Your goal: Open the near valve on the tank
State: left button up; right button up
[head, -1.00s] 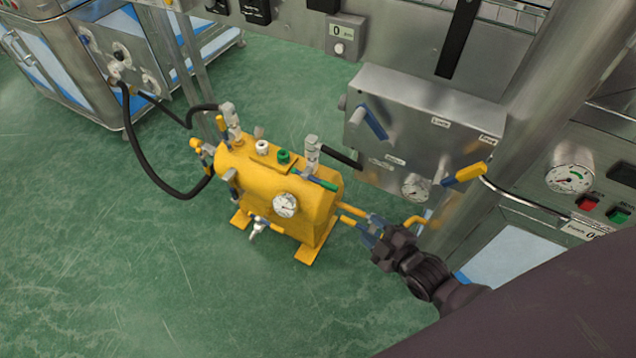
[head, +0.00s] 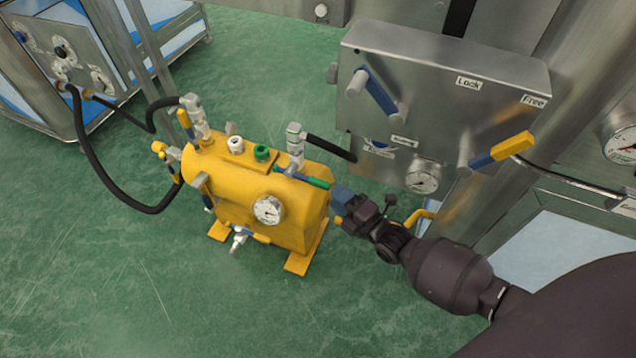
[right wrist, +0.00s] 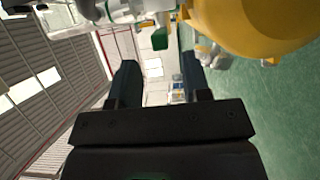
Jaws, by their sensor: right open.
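The yellow tank (head: 250,200) stands on the green floor, and its curved side also fills the upper right of the right wrist view (right wrist: 255,22). The near valve (head: 295,150) is on the tank's right end, with a hose at its top and a green-tipped lever (head: 318,183) reaching out to the right. In the right wrist view the green lever tip (right wrist: 160,40) lies beyond my fingertips, roughly in line with the gap. My right gripper (head: 338,197) is open and empty, just right of the lever. My left gripper is not in view.
A steel panel box (head: 440,85) with blue and yellow levers stands behind and right of the tank. A gauge (head: 268,209) is on the tank's front. Black hoses (head: 100,165) run left to a cabinet (head: 70,60). The floor in front is clear.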

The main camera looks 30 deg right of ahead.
aim_at(326, 189)
jog(key=b+x, duration=0.1)
jog(key=x, duration=0.4)
jog(key=shift+f, duration=0.2)
jog(key=shift+b+x, duration=0.35)
jog(key=shift+x, duration=0.5)
jog(key=shift+r, duration=0.15)
jog(key=shift+c, duration=0.4)
grip_shut()
